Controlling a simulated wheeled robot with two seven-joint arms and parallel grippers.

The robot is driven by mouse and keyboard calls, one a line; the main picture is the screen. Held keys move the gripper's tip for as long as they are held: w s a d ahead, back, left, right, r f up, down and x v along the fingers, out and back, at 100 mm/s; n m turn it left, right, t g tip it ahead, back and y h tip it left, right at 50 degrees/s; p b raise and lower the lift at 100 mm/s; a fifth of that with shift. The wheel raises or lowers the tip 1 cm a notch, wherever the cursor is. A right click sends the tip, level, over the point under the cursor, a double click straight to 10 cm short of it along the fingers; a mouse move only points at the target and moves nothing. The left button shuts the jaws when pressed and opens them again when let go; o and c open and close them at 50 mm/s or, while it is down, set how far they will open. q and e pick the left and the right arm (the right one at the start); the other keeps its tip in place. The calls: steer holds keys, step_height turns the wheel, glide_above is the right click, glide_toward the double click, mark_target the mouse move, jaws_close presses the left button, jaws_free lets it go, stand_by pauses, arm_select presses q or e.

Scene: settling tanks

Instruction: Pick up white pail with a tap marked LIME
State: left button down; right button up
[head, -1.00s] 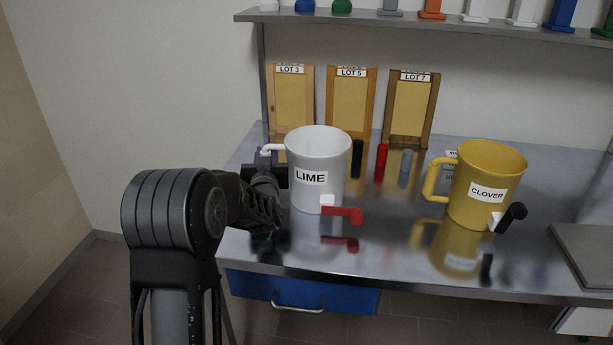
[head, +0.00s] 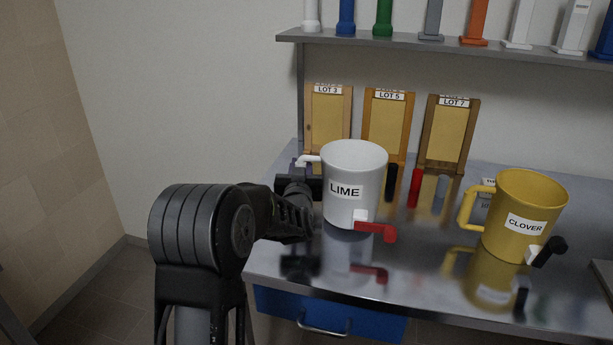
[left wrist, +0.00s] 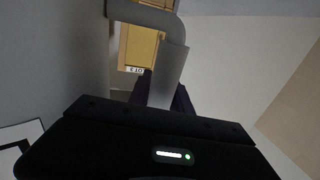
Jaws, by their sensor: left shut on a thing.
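The white pail (head: 352,207) marked LIME, with a red tap (head: 377,231) low on its front, is upright just above the steel bench. A gap shows between the tap and its reflection. My left gripper (head: 306,182) is at the pail's left side, shut on its white handle (head: 309,160). In the left wrist view the handle (left wrist: 165,75) shows as a grey bar between the fingers, and the pail's wall (left wrist: 50,55) fills the left. The fingertips are mostly hidden. My right gripper is in no view.
A yellow pail (head: 522,213) marked CLOVER, with a black tap, stands to the right on the bench (head: 420,275). Behind are wooden frames (head: 387,125) and small red, black and grey cylinders (head: 415,187). A shelf (head: 450,45) with coloured stands runs above. A blue drawer (head: 330,315) is below.

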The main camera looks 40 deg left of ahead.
arm_select(q)
step_height(320, 180, up, 8)
steer(key=shift+f, duration=0.1)
stand_by(0.7)
